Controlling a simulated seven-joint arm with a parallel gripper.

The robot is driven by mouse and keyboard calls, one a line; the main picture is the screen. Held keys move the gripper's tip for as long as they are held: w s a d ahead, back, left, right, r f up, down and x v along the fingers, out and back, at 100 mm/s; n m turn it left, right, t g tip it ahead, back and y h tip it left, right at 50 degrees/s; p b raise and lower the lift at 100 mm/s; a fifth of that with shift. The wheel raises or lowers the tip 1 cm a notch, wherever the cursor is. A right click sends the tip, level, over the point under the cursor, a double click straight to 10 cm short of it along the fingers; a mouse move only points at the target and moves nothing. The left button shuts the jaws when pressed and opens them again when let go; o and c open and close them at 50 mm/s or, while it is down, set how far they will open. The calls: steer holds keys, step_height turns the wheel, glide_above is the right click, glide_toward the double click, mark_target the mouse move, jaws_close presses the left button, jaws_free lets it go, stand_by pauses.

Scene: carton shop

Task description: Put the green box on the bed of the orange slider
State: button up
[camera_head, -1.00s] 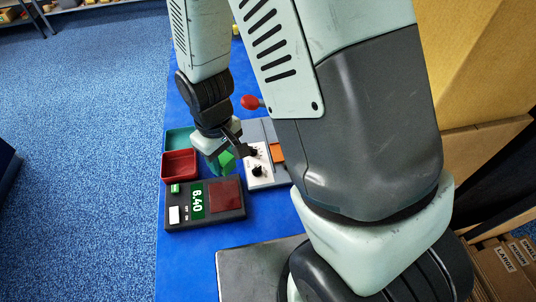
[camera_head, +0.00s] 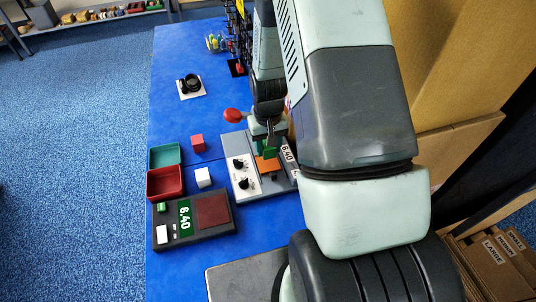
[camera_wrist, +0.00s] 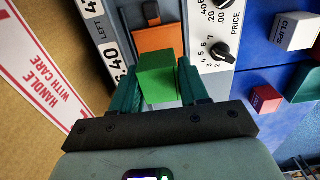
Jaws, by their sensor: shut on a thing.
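My gripper (camera_wrist: 157,85) is shut on the green box (camera_wrist: 157,78), which sits between its two green fingers. In the head view the green box (camera_head: 270,152) is at the orange slider (camera_head: 266,165), over its back part. In the wrist view the orange slider's bed (camera_wrist: 160,38) shows just beyond the box. I cannot tell whether the box touches the bed. The slider is part of a grey machine (camera_head: 232,146) with two black knobs and a red ball-ended lever (camera_head: 233,115).
Left of the machine are a red cube (camera_head: 198,144), a white cube (camera_head: 203,177), a green tray (camera_head: 164,155) and a red tray (camera_head: 164,183). A scale (camera_head: 194,219) reading 6.40 is in front. Large cartons (camera_head: 460,60) stand at right.

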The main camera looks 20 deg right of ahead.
mark_target(268, 155)
steer(key=shift+f, duration=1.95)
steer(key=shift+f, duration=0.15)
steer(key=o, duration=0.9)
steer(key=shift+c, duration=0.2)
